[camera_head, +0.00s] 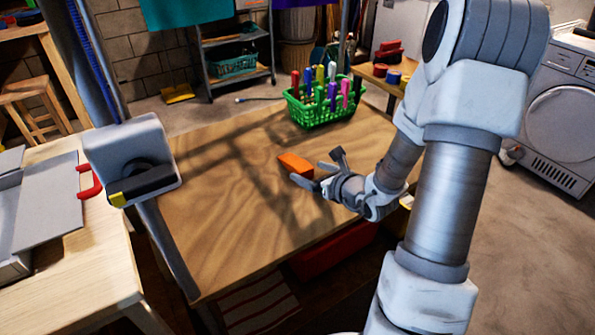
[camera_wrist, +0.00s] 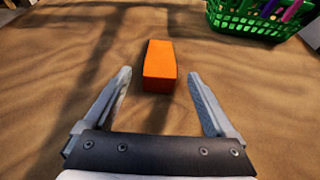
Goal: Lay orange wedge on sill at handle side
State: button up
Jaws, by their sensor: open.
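The orange wedge (camera_head: 295,165) lies on the wooden table near its middle. In the wrist view the wedge (camera_wrist: 159,66) lies lengthwise ahead, its near end appearing between the fingertips. My gripper (camera_head: 314,174) is open and empty, low over the table beside the wedge; the fingers do not touch it in the wrist view. I cannot tell their exact height. No sill is clearly identifiable. A pale grey block with a black, yellow-ended handle (camera_head: 142,184) is at the table's left edge.
A green basket (camera_head: 322,108) of colourful tools stands at the table's back right. The table (camera_head: 215,225) is bare at left and front. A lighter workbench (camera_head: 75,265) with a red-handled tool (camera_head: 89,182) is at left. A white washing machine (camera_head: 565,115) stands at right.

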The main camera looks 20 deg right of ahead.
aim_at(299, 163)
jog(key=shift+b+x, duration=0.9)
jog(key=shift+x, duration=2.15)
jog(key=shift+r, duration=0.15)
grip_shut()
jog(key=shift+r, duration=0.15)
